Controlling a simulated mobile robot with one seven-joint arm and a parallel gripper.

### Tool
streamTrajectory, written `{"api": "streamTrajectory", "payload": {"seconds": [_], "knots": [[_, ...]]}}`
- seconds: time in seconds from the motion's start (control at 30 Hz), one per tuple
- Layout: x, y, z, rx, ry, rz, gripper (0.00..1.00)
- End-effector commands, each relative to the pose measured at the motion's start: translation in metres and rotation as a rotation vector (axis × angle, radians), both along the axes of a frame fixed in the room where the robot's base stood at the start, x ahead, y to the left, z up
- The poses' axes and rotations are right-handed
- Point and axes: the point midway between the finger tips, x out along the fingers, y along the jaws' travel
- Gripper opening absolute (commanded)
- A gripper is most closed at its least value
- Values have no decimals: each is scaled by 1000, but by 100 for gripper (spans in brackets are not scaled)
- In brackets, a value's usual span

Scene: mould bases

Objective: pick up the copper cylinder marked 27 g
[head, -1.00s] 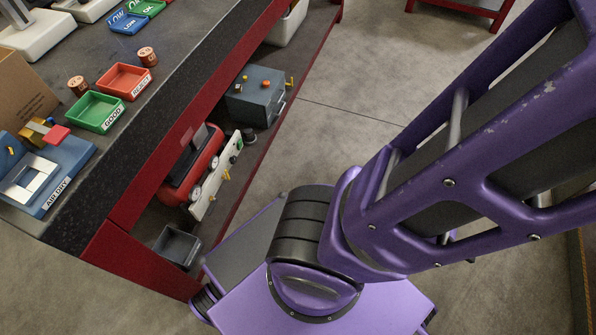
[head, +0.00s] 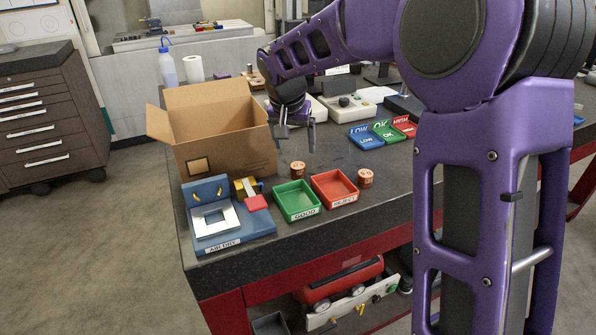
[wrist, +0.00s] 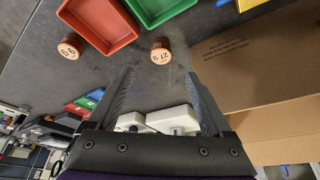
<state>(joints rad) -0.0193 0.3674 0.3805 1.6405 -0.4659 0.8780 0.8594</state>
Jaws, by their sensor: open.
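The copper cylinder marked 27 g (wrist: 160,50) stands upright on the bench, just behind the green GOOD tray (head: 297,201). In the head view this copper cylinder (head: 298,169) is small and its mark cannot be read. A second copper cylinder (head: 365,178) stands right of the red REJECT tray (head: 334,189); it also shows in the wrist view (wrist: 70,46) with a different mark. My gripper (head: 297,133) is open and empty, pointing down behind the 27 g cylinder. In the wrist view the cylinder lies just beyond the gap between my fingertips (wrist: 160,78), apart from them.
An open cardboard box (head: 222,125) stands left of my gripper. A blue AIR DRY fixture (head: 228,228) is at the front left. LOW, OK and red trays (head: 383,132) lie to the right, with a white device (head: 350,108) behind. Bare bench surrounds the cylinder.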

Motion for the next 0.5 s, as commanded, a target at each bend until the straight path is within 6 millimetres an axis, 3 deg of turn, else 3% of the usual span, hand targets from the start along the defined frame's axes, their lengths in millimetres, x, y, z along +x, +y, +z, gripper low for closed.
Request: {"api": "streamTrajectory", "payload": {"seconds": [0.13, 0.5], "knots": [[10, -3, -28, -1, 3, 1, 84], [21, -5, -60, -1, 3, 1, 84]]}}
